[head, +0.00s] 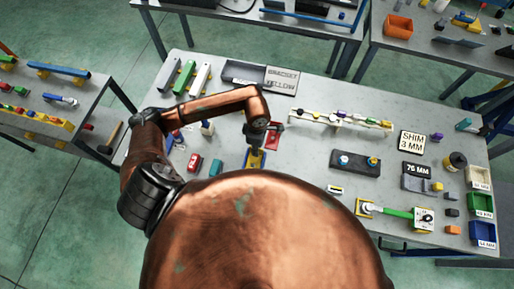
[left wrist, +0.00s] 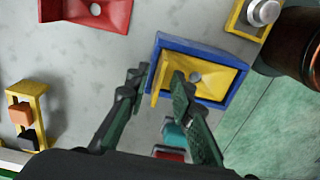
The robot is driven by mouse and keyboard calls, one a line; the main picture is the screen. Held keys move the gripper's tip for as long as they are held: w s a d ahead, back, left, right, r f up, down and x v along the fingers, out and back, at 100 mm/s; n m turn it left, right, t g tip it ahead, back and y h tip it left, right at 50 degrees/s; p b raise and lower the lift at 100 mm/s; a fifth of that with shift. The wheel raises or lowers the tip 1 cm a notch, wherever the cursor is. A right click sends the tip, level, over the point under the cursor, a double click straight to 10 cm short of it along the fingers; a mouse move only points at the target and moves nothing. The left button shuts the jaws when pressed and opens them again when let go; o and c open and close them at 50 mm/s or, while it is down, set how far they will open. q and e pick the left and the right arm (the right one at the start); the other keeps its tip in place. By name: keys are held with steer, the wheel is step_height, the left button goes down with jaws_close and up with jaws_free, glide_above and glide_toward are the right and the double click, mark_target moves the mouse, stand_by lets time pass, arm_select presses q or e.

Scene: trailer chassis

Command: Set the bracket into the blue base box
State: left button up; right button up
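The blue base box (left wrist: 236,96) is a shallow open tray near my left gripper in the left wrist view. In the head view it is a small blue patch (head: 247,160), partly hidden by my arm and body. The yellow bracket (left wrist: 218,78), a plate with a hole and an upright flange, lies inside the box's rim. I cannot tell whether it sits fully flat. My left gripper (left wrist: 158,78) has its fingers apart, one on each side of the flange, with a visible gap on the left. It also shows in the head view (head: 262,140). My right gripper is out of view.
A red tray-like part (left wrist: 95,12) lies just beyond the box. A sign reading bracket yellow (head: 282,80) stands at the back. A small yellow stand (left wrist: 28,115) and a yellow block with a metal knob (left wrist: 262,12) are nearby. Bare grey table surrounds the box's left side.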

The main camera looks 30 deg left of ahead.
arm_select(q)
step_height(320, 180, up, 11)
steer(key=b, duration=0.2)
steer(key=shift+w+b, duration=0.15)
steer(key=shift+b, duration=0.25)
